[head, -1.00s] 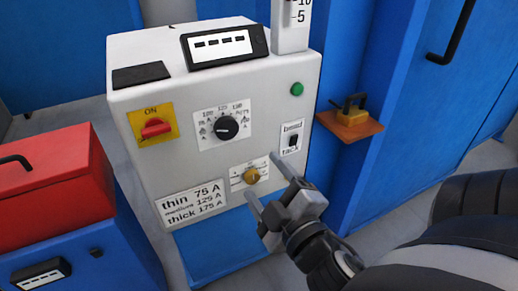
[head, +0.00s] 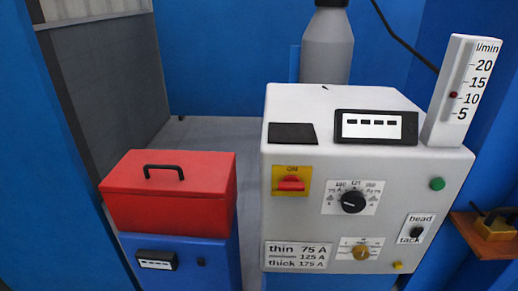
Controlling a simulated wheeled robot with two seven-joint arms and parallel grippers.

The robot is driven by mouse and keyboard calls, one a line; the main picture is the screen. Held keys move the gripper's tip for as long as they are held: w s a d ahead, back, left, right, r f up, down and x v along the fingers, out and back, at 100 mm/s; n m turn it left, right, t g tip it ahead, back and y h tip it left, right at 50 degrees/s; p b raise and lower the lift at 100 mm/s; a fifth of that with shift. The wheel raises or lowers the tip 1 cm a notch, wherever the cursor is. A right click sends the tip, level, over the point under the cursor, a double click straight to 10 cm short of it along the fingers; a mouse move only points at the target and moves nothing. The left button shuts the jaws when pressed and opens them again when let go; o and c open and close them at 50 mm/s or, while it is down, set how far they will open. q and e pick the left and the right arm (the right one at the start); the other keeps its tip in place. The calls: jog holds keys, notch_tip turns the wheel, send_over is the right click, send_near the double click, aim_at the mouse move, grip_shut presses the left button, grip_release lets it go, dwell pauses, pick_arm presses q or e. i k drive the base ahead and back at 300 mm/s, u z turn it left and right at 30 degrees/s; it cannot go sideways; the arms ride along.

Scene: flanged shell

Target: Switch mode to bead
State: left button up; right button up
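The mode switch (head: 416,232) is a small black switch on a white label plate at the right of the welding machine's (head: 310,215) front. "bead" is printed above it and "tack" below it. The switch is too small to tell which way it is set. Neither of my grippers is in the head view.
The front also carries a red switch (head: 291,184), a black dial (head: 353,201), a brass knob (head: 361,253) and a green button (head: 437,184). A red toolbox (head: 170,205) stands on a blue cabinet (head: 185,263) at left. An orange shelf (head: 468,226) is at right.

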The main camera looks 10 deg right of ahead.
aim_at(417, 231)
jog(key=z, duration=1.25)
jog(key=i, duration=0.25)
jog(key=z, duration=0.95)
